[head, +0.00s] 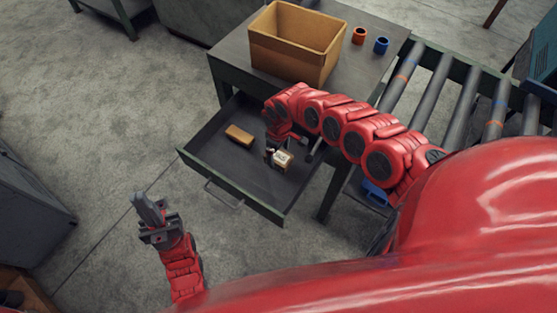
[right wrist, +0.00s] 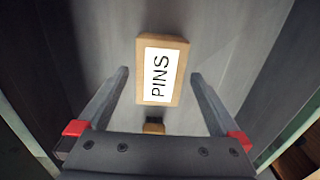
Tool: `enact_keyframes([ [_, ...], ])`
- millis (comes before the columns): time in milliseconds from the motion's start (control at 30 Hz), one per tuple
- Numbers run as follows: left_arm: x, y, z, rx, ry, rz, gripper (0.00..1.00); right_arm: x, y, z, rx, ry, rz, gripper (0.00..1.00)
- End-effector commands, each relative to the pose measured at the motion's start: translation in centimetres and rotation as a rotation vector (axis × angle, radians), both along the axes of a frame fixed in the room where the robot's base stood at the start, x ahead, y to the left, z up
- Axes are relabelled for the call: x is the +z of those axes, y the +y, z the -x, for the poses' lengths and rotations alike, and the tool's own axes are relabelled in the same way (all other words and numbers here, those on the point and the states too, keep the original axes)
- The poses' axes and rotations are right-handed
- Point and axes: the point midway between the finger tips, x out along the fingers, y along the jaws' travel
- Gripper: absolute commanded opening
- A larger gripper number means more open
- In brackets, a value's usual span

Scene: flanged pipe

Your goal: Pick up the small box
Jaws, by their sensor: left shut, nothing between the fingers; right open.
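The small box is tan with a white label reading "PINS"; it lies in the open drawer (head: 212,148) and shows in the right wrist view (right wrist: 160,70) and in the head view (head: 282,160). My right gripper (head: 274,152) reaches down into the drawer right at the box. In the right wrist view its open fingers (right wrist: 159,76) point at the box, one on either side, with gaps showing; whether they are low enough to flank it I cannot tell. My left gripper (head: 149,208) is shut and empty, over the floor left of the drawer.
A brown block (head: 239,134) lies in the drawer left of the right gripper. On the table above stand a large open carton (head: 296,48), a red cup-like part (head: 360,36) and a blue one (head: 381,45). A roller conveyor (head: 433,85) stands right of the table.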

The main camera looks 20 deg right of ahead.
Motion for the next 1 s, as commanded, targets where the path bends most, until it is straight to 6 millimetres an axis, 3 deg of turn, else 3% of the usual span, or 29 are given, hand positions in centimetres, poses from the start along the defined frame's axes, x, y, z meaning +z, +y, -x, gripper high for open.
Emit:
enact_keyframes([
  [200, 0.2, 0.0, 0.0, 0.0, 0.0, 0.0, 0.0, -2.7, 0.2, -0.1, 0.001, 0.0, -0.002, 1.0],
  [533, 0.2, 0.0, 0.0, 0.0, 0.0, 0.0, 0.0, -3.3, -0.1, -0.1, 0.0, 0.0, 0.001, 1.0],
  [1000, 0.2, 0.0, 0.0, 0.0, -0.001, 0.0, 0.0, -3.3, -0.1, -0.1, 0.001, 0.0, 0.001, 0.15],
])
